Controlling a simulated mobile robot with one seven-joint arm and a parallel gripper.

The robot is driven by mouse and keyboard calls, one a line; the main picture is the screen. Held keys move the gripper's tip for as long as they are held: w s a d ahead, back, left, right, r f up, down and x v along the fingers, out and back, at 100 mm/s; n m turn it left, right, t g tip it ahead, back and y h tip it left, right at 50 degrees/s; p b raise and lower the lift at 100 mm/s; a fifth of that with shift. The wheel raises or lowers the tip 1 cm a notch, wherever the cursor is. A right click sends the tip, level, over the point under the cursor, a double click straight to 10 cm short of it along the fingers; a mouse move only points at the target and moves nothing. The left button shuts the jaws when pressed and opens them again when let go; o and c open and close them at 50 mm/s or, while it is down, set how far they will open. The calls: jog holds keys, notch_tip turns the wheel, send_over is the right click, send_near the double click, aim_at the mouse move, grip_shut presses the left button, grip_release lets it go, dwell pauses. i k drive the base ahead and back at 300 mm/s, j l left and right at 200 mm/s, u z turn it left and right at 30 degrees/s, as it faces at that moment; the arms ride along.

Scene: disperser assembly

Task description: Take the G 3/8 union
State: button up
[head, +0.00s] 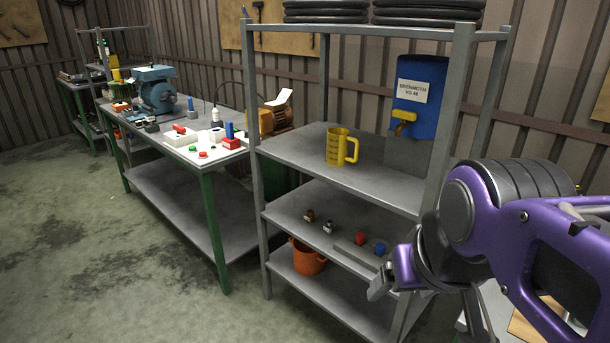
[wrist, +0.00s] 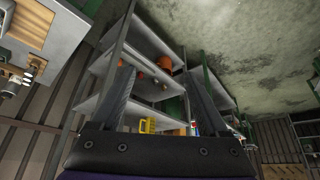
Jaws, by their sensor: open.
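Two small metal fittings stand on the middle shelf in the head view: a brass-coloured one (head: 309,216) and a silvery one (head: 328,227). I cannot tell which, if either, is the G 3/8 union. To their right, a red part (head: 361,238) and a blue part (head: 380,249) sit on a grey block (head: 350,250). My gripper (head: 382,280) is at the shelf's front right, apart from the fittings. In the wrist view my gripper (wrist: 160,72) has its fingers wide apart and empty, with the shelf unit beyond them.
The grey shelf unit (head: 258,160) has upright posts and stacked boards. A yellow jug (head: 340,146) and blue oil drum (head: 421,95) stand above; an orange bucket (head: 307,258) is below. A green-legged workbench (head: 209,215) stands left. The floor in front (head: 120,270) is clear.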

aim_at(329, 227)
jog(key=i+j+z, duration=0.15)
jog(key=j, duration=0.4)
jog(key=j+z, duration=0.2)
jog(key=j, duration=0.3)
jog(key=i+j+z, duration=0.15)
jog(key=i+j, duration=0.15)
jog(key=i+j+z, duration=0.15)
jog(key=j, duration=0.3)
jog(key=i, duration=0.1)
